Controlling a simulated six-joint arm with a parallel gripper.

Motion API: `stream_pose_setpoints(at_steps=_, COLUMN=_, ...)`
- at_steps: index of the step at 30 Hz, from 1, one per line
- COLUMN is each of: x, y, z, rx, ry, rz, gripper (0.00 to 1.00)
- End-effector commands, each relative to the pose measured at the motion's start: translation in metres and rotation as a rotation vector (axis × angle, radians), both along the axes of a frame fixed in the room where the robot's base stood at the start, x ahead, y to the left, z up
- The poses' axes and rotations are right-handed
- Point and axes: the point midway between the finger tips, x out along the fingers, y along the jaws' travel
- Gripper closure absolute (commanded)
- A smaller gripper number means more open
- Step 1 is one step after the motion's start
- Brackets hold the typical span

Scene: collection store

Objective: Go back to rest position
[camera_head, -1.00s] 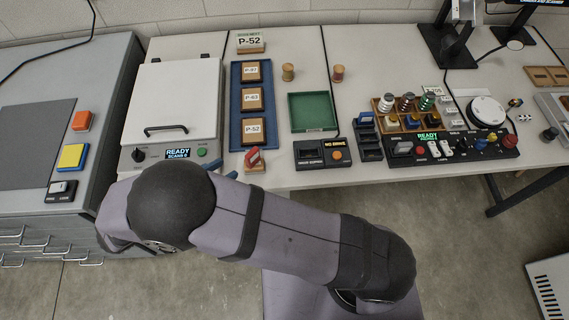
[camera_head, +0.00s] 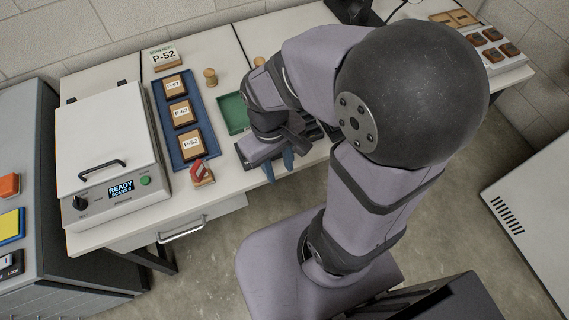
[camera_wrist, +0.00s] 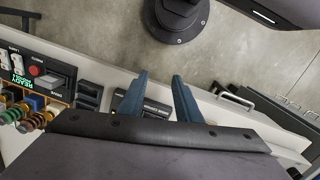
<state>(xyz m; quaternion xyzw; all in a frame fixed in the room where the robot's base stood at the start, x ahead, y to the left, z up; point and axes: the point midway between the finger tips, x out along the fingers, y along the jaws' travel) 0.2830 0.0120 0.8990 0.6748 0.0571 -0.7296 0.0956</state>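My gripper (camera_head: 279,168) is above the front edge of the white table, in front of the green tray, with its blue fingers pointing down and forward. In the wrist view its two blue fingers (camera_wrist: 158,98) stand apart with nothing between them. My arm is folded, its elbow large in the right half of the head view. It hides much of the table's right side.
A scanner box (camera_head: 104,160) with a READY display stands at left. A blue tray (camera_head: 164,114) holds tiles with P labels. A red-topped stamp (camera_head: 200,173) and a green tray (camera_head: 232,112) are close to my gripper. A button panel (camera_wrist: 38,72) shows in the wrist view.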

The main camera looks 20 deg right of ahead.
Motion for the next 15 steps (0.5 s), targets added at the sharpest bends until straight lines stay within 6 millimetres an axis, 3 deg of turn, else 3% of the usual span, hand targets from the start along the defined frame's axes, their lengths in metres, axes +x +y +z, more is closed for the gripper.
stream_pose_setpoints(at_steps=6, x=-0.0034, y=-0.0119, z=0.002, rx=0.052, ry=-0.074, rz=-0.199, gripper=0.69)
stream_pose_setpoints(at_steps=15, x=-0.0036, y=-0.0127, z=0.0021, rx=0.056, ry=-0.08, rz=-0.215, gripper=0.69)
